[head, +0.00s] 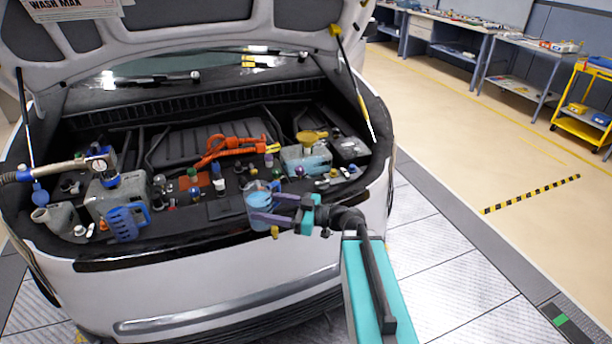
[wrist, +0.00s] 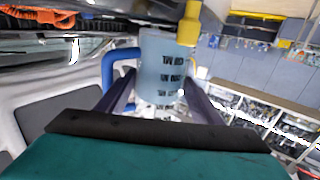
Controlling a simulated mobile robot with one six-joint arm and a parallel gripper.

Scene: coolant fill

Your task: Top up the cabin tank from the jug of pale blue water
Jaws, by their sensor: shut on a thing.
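A clear jug (head: 258,203) of pale blue liquid with a blue handle is held at the front edge of the engine bay. My gripper (head: 267,208) is shut on it, with purple fingers on either side. In the wrist view the jug (wrist: 163,62) shows dark volume marks that look upside down, and its blue handle is at the left. I cannot tell exactly how far it is tilted. A translucent tank (head: 306,160) with bluish contents and a yellow funnel (head: 308,137) stands behind and right of the jug. I cannot read which tank is the cabin tank.
Orange cables (head: 232,148) and several coloured caps lie between the tanks. The raised hood (head: 180,30) overhangs the bay. Floor at right is clear.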

